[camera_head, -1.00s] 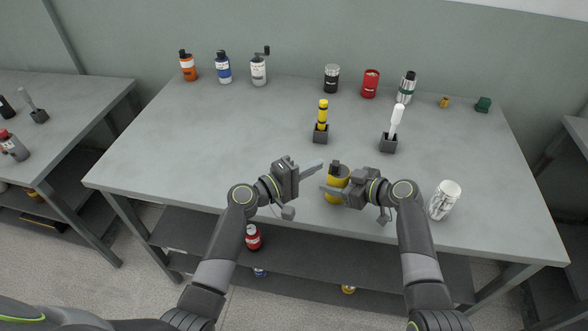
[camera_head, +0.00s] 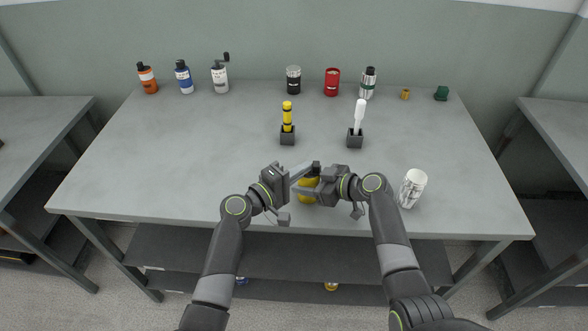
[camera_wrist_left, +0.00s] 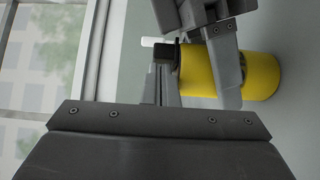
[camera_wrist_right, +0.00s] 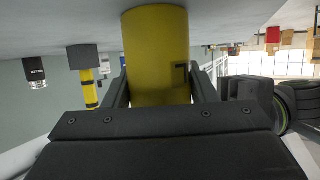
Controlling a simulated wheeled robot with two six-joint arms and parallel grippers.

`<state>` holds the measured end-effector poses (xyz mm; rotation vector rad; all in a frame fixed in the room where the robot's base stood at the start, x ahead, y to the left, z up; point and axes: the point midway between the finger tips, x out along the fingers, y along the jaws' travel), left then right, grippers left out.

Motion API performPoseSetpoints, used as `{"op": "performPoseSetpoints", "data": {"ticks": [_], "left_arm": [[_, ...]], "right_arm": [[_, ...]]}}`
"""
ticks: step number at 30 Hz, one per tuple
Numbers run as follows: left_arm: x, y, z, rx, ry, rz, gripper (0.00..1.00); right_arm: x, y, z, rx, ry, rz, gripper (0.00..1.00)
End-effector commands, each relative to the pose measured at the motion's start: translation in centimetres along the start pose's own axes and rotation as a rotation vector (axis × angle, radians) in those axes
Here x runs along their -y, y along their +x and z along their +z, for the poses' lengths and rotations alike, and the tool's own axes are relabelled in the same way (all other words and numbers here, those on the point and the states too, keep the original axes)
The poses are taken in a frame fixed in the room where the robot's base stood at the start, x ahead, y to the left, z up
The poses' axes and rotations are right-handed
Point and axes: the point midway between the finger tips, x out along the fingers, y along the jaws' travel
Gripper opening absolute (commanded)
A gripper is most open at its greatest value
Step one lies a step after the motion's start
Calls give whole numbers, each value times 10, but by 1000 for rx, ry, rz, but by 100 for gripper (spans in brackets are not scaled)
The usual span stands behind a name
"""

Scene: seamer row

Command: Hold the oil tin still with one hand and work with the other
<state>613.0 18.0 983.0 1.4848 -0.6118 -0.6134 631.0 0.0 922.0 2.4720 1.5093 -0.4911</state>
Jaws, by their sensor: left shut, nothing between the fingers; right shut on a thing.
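The yellow oil tin (camera_head: 306,198) with a dark cap on top stands near the front edge of the middle table. My right gripper (camera_wrist_right: 160,82) is shut around the tin's body (camera_wrist_right: 157,40), one finger on each side. My left gripper (camera_head: 308,168) is shut and empty, its fingertips close beside the dark cap. In the left wrist view the cap (camera_wrist_left: 166,50) is just beyond the left fingers (camera_wrist_left: 167,88), and a right finger lies across the yellow tin (camera_wrist_left: 262,77). I cannot tell whether the left fingers touch the cap.
A white can (camera_head: 412,188) stands right of my right arm. Behind the tin are a holder with a yellow-black tool (camera_head: 287,124) and one with a white tool (camera_head: 357,124). Several bottles and cans line the back edge, including a red can (camera_head: 332,82). The table's left middle is clear.

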Motion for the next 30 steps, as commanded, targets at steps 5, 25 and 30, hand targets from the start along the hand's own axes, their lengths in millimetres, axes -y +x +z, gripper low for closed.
{"op": "performPoseSetpoints", "data": {"ticks": [5,25,30], "left_arm": [[-1,1,1,5,-2,2,0],[2,-101,-29,0,1,-3,0],[0,-122,-29,1,1,-1,0]], "right_arm": [[2,1,0,-1,1,-4,26],[1,1,0,0,1,-2,26],[1,1,0,0,1,-2,26]]}}
